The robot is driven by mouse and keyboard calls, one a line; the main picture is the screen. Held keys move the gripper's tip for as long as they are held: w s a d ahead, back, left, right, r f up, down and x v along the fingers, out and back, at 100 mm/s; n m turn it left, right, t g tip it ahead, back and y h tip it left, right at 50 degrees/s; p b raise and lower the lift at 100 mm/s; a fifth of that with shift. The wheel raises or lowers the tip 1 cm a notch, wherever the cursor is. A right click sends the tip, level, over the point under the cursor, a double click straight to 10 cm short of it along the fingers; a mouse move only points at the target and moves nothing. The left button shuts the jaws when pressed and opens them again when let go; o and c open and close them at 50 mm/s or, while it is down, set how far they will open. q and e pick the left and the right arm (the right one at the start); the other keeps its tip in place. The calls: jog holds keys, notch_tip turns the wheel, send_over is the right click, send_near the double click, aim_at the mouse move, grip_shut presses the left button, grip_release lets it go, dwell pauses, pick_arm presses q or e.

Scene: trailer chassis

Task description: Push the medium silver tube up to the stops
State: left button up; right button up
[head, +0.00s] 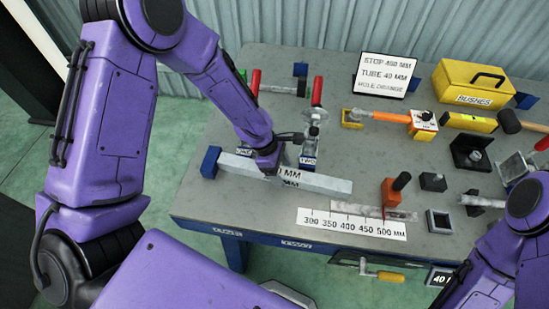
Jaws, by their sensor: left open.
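A silver square tube (325,184) lies across the front of the grey workbench, with "40 MM" lettering on or beside it. My left gripper (272,170) is open and down at the tube, over its left-middle part. The fingertips are small and partly hidden, so I cannot tell whether they touch the tube. A blue block (210,162), possibly a stop, stands at the tube's left end. I cannot tell whether tube and block touch. A toggle clamp with a red handle (317,92) stands behind the tube. My right arm enters at lower right, and its gripper does not clearly show.
A millimetre scale (353,222) lies in front of the tube, with an orange block with a dark handle (391,190) beside it. A sign (385,75), yellow toolbox (476,84) and black angle block (470,152) stand behind and right. Bare bench lies left of centre.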

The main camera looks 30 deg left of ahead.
pick_arm(q)
jog(key=shift+x, duration=0.8)
jog(key=shift+c, duration=0.3)
grip_shut()
jog(key=shift+n+p, duration=0.35)
jog(key=shift+n, duration=0.15)
jog(key=shift+a+r+p, duration=0.1)
jog(key=shift+a+p, duration=0.1)
jog(key=shift+p, duration=0.15)
jog(key=shift+w, duration=0.25)
jog(key=shift+w+a+p, duration=0.15)
jog(key=shift+w+p, duration=0.1)
jog(key=shift+p, duration=0.05)
